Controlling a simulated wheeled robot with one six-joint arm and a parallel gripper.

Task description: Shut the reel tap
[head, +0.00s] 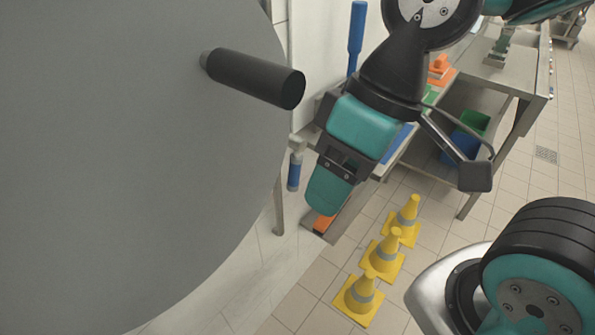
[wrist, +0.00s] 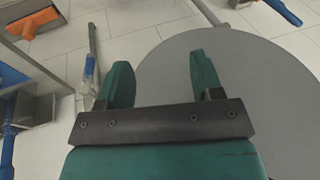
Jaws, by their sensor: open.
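The big grey reel disc (head: 130,150) fills the left of the head view, with a black crank handle (head: 255,80) sticking out. It also shows behind the right finger in the wrist view (wrist: 245,80). A small silver and blue fitting (head: 294,168) hangs beside the disc's right edge; I cannot tell whether it is the tap. My gripper (head: 325,195) points down, to the right of the disc and apart from the handle. In the wrist view the fingers (wrist: 162,82) are apart with nothing between them. No tap lever is clearly seen in either view.
Several yellow cones (head: 382,258) stand on the tiled floor below right of my gripper. A steel table (head: 500,75) stands behind, with green and blue bins (head: 465,135) underneath.

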